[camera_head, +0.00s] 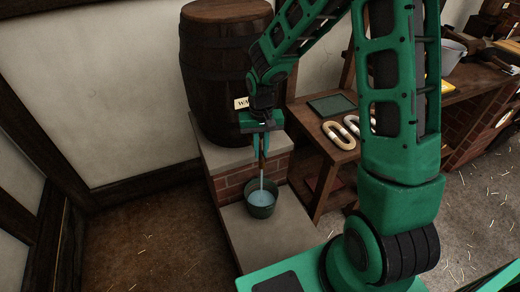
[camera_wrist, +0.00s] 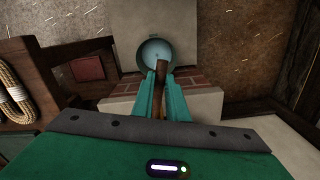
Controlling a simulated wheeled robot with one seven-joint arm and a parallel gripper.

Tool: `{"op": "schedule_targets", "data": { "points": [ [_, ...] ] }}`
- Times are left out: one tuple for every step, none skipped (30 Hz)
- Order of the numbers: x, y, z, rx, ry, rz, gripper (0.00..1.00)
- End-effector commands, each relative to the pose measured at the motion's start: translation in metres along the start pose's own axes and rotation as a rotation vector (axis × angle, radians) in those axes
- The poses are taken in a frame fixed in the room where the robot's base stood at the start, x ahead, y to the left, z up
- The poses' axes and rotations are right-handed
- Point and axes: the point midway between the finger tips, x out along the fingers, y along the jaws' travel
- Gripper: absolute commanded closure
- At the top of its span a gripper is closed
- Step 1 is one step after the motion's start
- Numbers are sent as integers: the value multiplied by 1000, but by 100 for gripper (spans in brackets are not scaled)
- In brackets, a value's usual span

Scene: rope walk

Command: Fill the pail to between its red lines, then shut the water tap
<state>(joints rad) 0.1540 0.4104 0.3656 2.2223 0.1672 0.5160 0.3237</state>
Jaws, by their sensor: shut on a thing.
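A green pail (camera_head: 261,204) stands on the pale stone ledge below the barrel, with pale blue water inside. A thin stream of water (camera_head: 262,180) falls into it from the tap. The pail also shows from above in the wrist view (camera_wrist: 144,55). Its red lines cannot be made out. The wooden tap (camera_wrist: 162,70) juts out over the pail's rim in the wrist view. My gripper (camera_head: 259,150) is shut on the tap, its green fingers on either side; they also show in the wrist view (camera_wrist: 162,95). The fingers hide most of the tap's handle.
A dark barrel (camera_head: 225,75) with a partly hidden label stands on the brick and stone plinth behind the tap. To the right, a wooden bench (camera_head: 325,140) holds rope coils (camera_head: 338,135) and a dark green slab (camera_head: 332,104). The floor at left is open.

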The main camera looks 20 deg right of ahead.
Motion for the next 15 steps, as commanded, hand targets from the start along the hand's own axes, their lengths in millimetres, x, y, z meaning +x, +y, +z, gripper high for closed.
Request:
{"op": "schedule_targets", "data": {
  "points": [
    [-1, -2, -2, -3, 5, -4, 100],
    [-1, -2, -2, -3, 5, -4, 100],
    [-1, -2, -2, -3, 5, -4, 82],
    [-1, -2, -2, -3, 5, -3, 75],
    [-1, -2, -2, -2, 5, -3, 68],
    [-1, -2, -1, -2, 5, -3, 68],
    [-1, -2, -1, -2, 4, -3, 68],
    [-1, -2, -1, -1, 4, -2, 68],
    [-1, -1, -1, -1, 4, -2, 68],
    [-1, -1, -1, -1, 3, -2, 68],
    [-1, -1, -1, -1, 3, -2, 68],
    [-1, -1, -1, 0, 3, -1, 68],
    [-1, -1, -1, 0, 3, -1, 68],
    [-1, -1, -1, 0, 3, -1, 68],
    [-2, -1, -1, 0, 3, -1, 68]
  ]
}}
